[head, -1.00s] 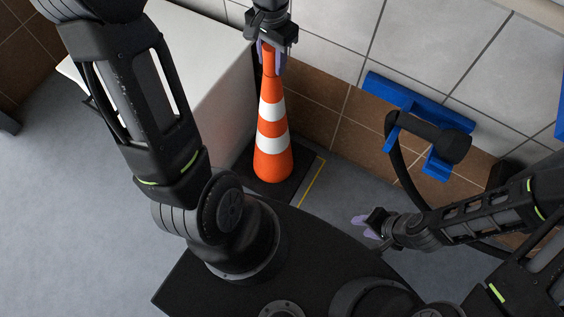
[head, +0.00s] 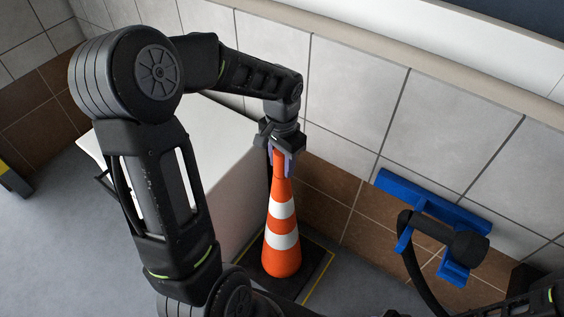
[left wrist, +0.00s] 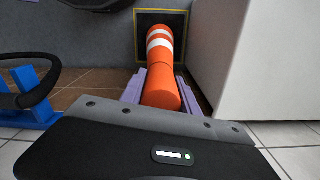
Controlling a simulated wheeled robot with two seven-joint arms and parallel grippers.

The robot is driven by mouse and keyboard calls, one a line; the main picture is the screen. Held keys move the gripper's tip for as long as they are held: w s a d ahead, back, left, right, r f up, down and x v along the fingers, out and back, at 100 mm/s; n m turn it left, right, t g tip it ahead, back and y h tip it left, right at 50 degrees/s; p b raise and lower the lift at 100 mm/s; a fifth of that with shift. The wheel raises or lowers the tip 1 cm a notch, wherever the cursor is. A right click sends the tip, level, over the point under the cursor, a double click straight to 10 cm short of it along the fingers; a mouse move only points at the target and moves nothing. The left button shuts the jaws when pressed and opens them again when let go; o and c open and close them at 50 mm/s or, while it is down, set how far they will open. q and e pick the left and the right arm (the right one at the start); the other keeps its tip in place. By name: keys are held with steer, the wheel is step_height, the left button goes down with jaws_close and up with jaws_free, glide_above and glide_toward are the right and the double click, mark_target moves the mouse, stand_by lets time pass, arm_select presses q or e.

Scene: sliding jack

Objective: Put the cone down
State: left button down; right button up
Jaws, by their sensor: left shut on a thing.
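The orange cone with white bands (head: 282,225) stands about upright near the middle of the head view. My left gripper (head: 281,160) is shut on its narrow top from above. In the left wrist view the cone (left wrist: 160,70) runs away from me between the two purple fingers (left wrist: 161,88). Its wide end is over a dark square floor mat with a yellow border (head: 318,276). I cannot tell for certain whether the base touches the mat. Only a sliver at the bottom edge may belong to my right gripper, and its fingers do not show.
A white box-like unit (head: 225,150) stands close to the left of the cone. The tiled wall (head: 350,110) is behind it. A blue wall bracket with a black part and hose (head: 435,225) is to the right. Open grey floor (head: 60,240) lies at the left.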

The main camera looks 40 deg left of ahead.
arm_select(q)
steer(key=shift+w+f, duration=0.1)
steer(key=shift+f, duration=0.3)
steer(key=shift+f, duration=1.85)
steer(key=shift+b, duration=0.3)
steer(key=shift+f, duration=0.2)
steer(key=c, duration=0.9)
jaws_free()
